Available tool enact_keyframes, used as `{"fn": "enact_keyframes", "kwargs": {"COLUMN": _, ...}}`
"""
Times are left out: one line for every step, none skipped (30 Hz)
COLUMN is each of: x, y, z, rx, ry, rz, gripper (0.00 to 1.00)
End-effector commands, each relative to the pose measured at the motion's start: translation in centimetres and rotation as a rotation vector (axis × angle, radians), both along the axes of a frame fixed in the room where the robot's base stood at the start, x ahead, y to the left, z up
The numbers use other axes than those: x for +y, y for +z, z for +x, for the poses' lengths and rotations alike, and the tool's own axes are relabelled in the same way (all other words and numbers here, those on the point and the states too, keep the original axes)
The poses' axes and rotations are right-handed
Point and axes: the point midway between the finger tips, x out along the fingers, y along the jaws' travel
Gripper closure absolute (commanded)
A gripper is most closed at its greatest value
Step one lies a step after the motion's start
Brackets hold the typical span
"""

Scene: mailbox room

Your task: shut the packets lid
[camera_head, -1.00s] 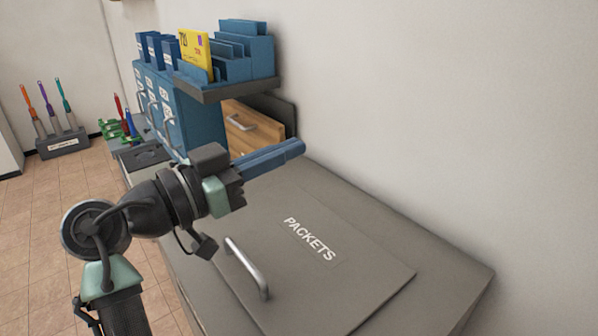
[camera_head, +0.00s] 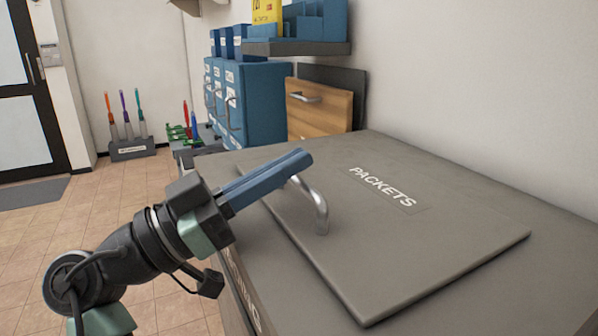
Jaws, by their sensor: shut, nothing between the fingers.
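The packets lid (camera_head: 400,255) is a flat grey panel with a white PACKETS label (camera_head: 382,188). It lies flat on top of the grey cabinet (camera_head: 490,205) and looks shut. Its silver bar handle (camera_head: 319,205) stands near the lid's left edge. My gripper (camera_head: 306,157) has its blue fingers together with nothing between them. The fingertips show just above and in front of the handle's far end, hiding part of it. I cannot tell whether they touch it.
Blue labelled boxes (camera_head: 262,105) and a wooden drawer (camera_head: 325,108) stand behind the cabinet. A dark shelf (camera_head: 297,48) with blue holders juts from the wall above them. A stand of coloured-handled tools (camera_head: 132,150) is on the floor.

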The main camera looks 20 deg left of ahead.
Motion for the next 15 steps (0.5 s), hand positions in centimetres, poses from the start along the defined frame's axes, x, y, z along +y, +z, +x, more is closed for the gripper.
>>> {"fn": "enact_keyframes", "kwargs": {"x": 0.1, "y": -1.2, "z": -0.1, "rx": -0.001, "ry": 0.001, "rz": 0.002, "gripper": 1.00}}
{"fn": "enact_keyframes", "kwargs": {"x": 0.2, "y": -1.4, "z": -0.2, "rx": 0.000, "ry": 0.001, "rz": 0.003, "gripper": 1.00}}
{"fn": "enact_keyframes", "kwargs": {"x": 0.2, "y": -1.7, "z": -0.2, "rx": 0.001, "ry": 0.000, "rz": 0.003, "gripper": 1.00}}
{"fn": "enact_keyframes", "kwargs": {"x": 0.3, "y": -1.9, "z": -0.3, "rx": 0.001, "ry": 0.000, "rz": 0.003, "gripper": 1.00}}
{"fn": "enact_keyframes", "kwargs": {"x": 0.3, "y": -2.1, "z": -0.3, "rx": 0.001, "ry": 0.000, "rz": 0.003, "gripper": 1.00}}
{"fn": "enact_keyframes", "kwargs": {"x": 0.3, "y": -2.3, "z": -0.3, "rx": 0.003, "ry": 0.000, "rz": 0.003, "gripper": 1.00}}
{"fn": "enact_keyframes", "kwargs": {"x": 0.3, "y": -2.5, "z": -0.3, "rx": 0.004, "ry": 0.000, "rz": 0.004, "gripper": 1.00}}
{"fn": "enact_keyframes", "kwargs": {"x": 0.4, "y": -2.6, "z": -0.3, "rx": 0.004, "ry": 0.000, "rz": 0.003, "gripper": 1.00}}
{"fn": "enact_keyframes", "kwargs": {"x": 0.4, "y": -2.8, "z": -0.3, "rx": 0.006, "ry": -0.001, "rz": 0.004, "gripper": 1.00}}
{"fn": "enact_keyframes", "kwargs": {"x": 0.4, "y": -2.9, "z": -0.3, "rx": 0.007, "ry": -0.001, "rz": 0.004, "gripper": 1.00}}
{"fn": "enact_keyframes", "kwargs": {"x": 0.4, "y": -3.0, "z": -0.3, "rx": 0.008, "ry": -0.001, "rz": 0.004, "gripper": 1.00}}
{"fn": "enact_keyframes", "kwargs": {"x": 0.4, "y": -3.2, "z": -0.3, "rx": 0.010, "ry": -0.001, "rz": 0.005, "gripper": 1.00}}
{"fn": "enact_keyframes", "kwargs": {"x": 0.4, "y": -3.3, "z": -0.3, "rx": 0.012, "ry": -0.002, "rz": 0.005, "gripper": 1.00}}
{"fn": "enact_keyframes", "kwargs": {"x": 0.4, "y": -3.4, "z": -0.3, "rx": 0.013, "ry": -0.001, "rz": 0.005, "gripper": 1.00}}
{"fn": "enact_keyframes", "kwargs": {"x": 0.4, "y": -3.4, "z": -0.3, "rx": 0.015, "ry": 0.000, "rz": 0.005, "gripper": 1.00}}
